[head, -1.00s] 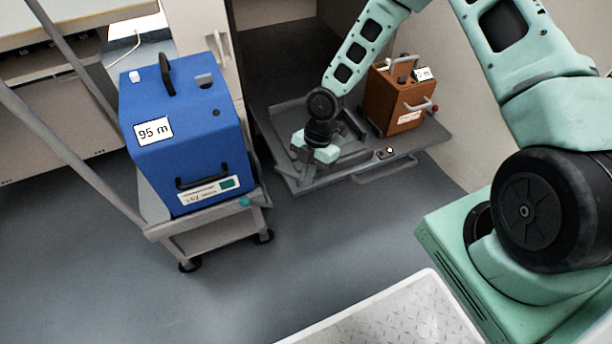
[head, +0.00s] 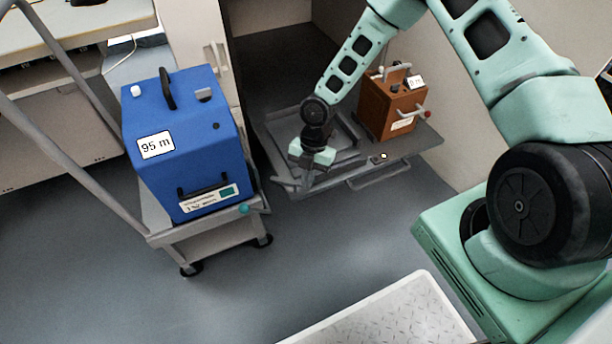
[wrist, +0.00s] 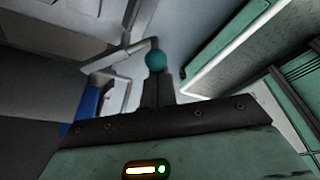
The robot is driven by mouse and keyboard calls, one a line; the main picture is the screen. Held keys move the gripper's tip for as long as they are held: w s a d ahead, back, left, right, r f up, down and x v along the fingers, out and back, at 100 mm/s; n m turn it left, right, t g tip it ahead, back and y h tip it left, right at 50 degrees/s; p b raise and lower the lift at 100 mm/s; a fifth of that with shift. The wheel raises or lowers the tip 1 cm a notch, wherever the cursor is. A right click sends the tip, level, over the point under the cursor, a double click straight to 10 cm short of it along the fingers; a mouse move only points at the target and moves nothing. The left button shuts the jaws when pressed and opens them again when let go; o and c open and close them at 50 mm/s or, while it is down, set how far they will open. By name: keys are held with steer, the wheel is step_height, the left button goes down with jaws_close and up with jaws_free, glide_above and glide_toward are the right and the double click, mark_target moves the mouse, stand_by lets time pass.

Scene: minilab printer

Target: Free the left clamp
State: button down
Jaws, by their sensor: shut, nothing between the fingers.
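My gripper (head: 311,153) is at the near left corner of a grey tray frame (head: 277,165). Its black fingers (wrist: 158,84) are shut and empty in the wrist view. A teal ball (wrist: 155,60) on a bent grey rod (wrist: 127,52) shows right at the fingertips; it looks like a clamp handle. I cannot tell whether the fingers touch it.
A brown case (head: 392,104) stands right of the gripper on the grey shelf (head: 424,143). A blue case (head: 183,130) sits on a wheeled cart (head: 158,240) with a teal knob (head: 243,209). The floor (head: 330,245) in front is clear. A pale tray (head: 395,318) lies nearest.

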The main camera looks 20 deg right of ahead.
steer(key=n+p, duration=0.1)
steer(key=d+n, duration=0.1)
steer(key=shift+w+r+n+g+h+p, duration=0.15)
steer(key=shift+w+n+g+h+p, duration=0.15)
steer(key=shift+w+n+h+p, duration=0.1)
steer(key=n, duration=0.3)
steer(key=shift+w+d+h+p, duration=0.25)
steer(key=shift+w+h+p, duration=0.05)
steer(key=shift+w+h, duration=0.1)
steer(key=shift+w+d, duration=0.15)
steer(key=shift+d, duration=0.05)
steer(key=shift+w, duration=0.1)
steer(key=shift+s+a+f, duration=0.15)
steer(key=shift+s+f, duration=0.05)
steer(key=shift+s, duration=0.05)
step_height(320, 180, up, 9)
steer(key=shift+s+f+p, duration=0.1)
steer(key=shift+s+p, duration=0.05)
steer(key=shift+p, duration=1.1)
